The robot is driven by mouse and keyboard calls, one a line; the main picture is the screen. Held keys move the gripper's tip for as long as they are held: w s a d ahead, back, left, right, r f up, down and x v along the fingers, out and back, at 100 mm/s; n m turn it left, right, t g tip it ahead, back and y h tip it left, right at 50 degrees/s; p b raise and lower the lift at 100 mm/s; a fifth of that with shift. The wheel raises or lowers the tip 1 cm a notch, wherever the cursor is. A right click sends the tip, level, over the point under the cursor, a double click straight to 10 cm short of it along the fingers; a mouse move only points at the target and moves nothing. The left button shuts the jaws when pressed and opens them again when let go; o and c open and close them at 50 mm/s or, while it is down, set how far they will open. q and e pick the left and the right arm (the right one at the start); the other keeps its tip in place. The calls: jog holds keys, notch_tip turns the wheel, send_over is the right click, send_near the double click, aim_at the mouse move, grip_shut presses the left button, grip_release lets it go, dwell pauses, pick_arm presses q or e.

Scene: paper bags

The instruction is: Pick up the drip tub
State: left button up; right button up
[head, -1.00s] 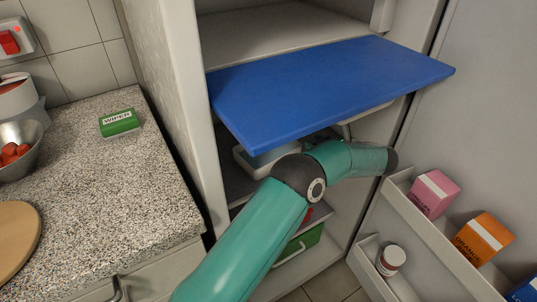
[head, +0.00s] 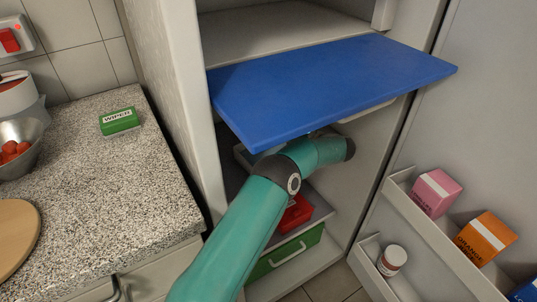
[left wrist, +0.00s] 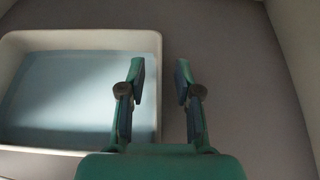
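The drip tub is a white, shallow, rectangular tub with pale blue liquid inside. Its rim (left wrist: 85,40) fills the left of the left wrist view. In the head view only a bit of its pale edge (head: 243,158) shows under the blue shelf, behind my left arm. My left gripper (left wrist: 160,78) is open and empty. In the left wrist view its left finger lies over the tub's inside and its right finger outside, with the tub's right wall between them. I cannot tell the height gap. In the head view this gripper is hidden. My right gripper is not in view.
A blue shelf (head: 330,85) juts out above my left arm. A red object (head: 296,214) and a green drawer (head: 285,262) are below. The door at right holds a pink carton (head: 436,193), an orange carton (head: 485,238) and a white jar (head: 391,260). Bare surface lies right of the tub.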

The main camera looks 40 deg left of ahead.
pick_arm(q)
grip_shut()
jog(key=shift+r, duration=0.25)
dwell(0.4)
